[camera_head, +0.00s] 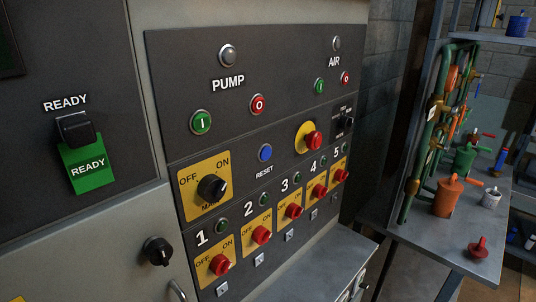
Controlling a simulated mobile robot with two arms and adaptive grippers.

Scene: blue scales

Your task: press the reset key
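The reset key (265,152) is a round blue button on the dark control panel (300,75), just above the white RESET label. It sits right of the green PUMP button and left of the red emergency knob. Nothing covers it. Neither of my grippers shows in the head view.
Around the key are a green button (201,122), a red button (258,104), a red knob on a yellow plate (313,140) and a black main switch (212,187). Several red switches line the panel below. A grey ledge (325,265) juts out underneath. A workbench (450,225) with valves stands at right.

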